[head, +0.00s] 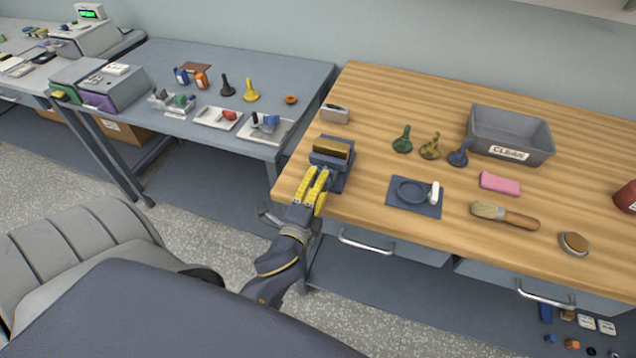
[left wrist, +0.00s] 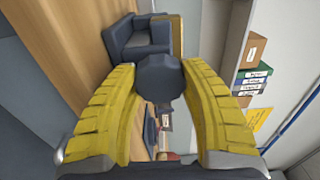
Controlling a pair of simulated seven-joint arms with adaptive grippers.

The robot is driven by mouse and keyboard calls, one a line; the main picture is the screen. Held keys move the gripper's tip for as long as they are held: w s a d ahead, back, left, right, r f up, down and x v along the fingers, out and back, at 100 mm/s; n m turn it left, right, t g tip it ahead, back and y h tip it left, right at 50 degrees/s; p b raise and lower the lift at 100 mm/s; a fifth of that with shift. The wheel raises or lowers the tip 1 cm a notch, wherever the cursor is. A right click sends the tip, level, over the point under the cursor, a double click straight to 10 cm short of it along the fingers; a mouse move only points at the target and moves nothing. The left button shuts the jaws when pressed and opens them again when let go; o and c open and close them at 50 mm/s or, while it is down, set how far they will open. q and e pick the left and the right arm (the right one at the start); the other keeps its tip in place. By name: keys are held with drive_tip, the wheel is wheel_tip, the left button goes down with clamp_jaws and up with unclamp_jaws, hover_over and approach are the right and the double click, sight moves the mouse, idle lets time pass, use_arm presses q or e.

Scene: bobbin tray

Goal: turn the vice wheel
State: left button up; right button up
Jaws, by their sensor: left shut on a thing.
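The vice (head: 346,181) is a dark blue-grey block with a brass-coloured piece on top, at the left front corner of the wooden bench. It also shows at the top of the left wrist view (left wrist: 135,42). My left gripper (head: 320,182), with yellow ribbed fingers, is at the vice's front side. In the left wrist view the dark, many-sided vice wheel (left wrist: 160,80) sits between the two fingertips, and the gripper is shut on it. In the head view the fingers hide the wheel. My right gripper is not in view.
On the wooden bench (head: 350,95), right of the vice, are a blue mat (head: 404,208) with a round dish, several dark bobbin-like tools, a grey "CLEAN" bin (head: 540,135), a pink block (head: 500,183) and a brush (head: 505,215).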

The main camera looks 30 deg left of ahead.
use_arm(q)
drive_tip(key=n, duration=0.4)
drive_tip(key=shift+n, duration=2.3)
drive_tip(key=o, duration=1.3)
drive_tip(key=v, duration=0.8)
drive_tip(key=shift+d, duration=0.1)
